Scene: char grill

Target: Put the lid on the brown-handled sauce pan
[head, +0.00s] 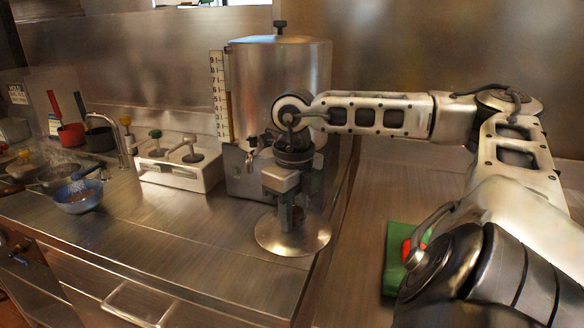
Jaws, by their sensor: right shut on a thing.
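A round steel lid (268,236) is at the counter's right front, below my right gripper (291,215). The right gripper points down, and its fingers are shut on the lid's top at the middle. I cannot tell whether the lid touches the counter. Two small pots stand at the far left: a red one (70,136) and a dark one (101,140), each with an upright handle. I cannot make out for certain which pan is the brown-handled one. My left gripper is out of view.
A tall steel dispenser (275,85) stands behind my right gripper. A white condiment holder (180,172) with pumps and a blue bowl (77,198) are to its left. The counter (165,240) is bare in front. A green object (392,270) lies right.

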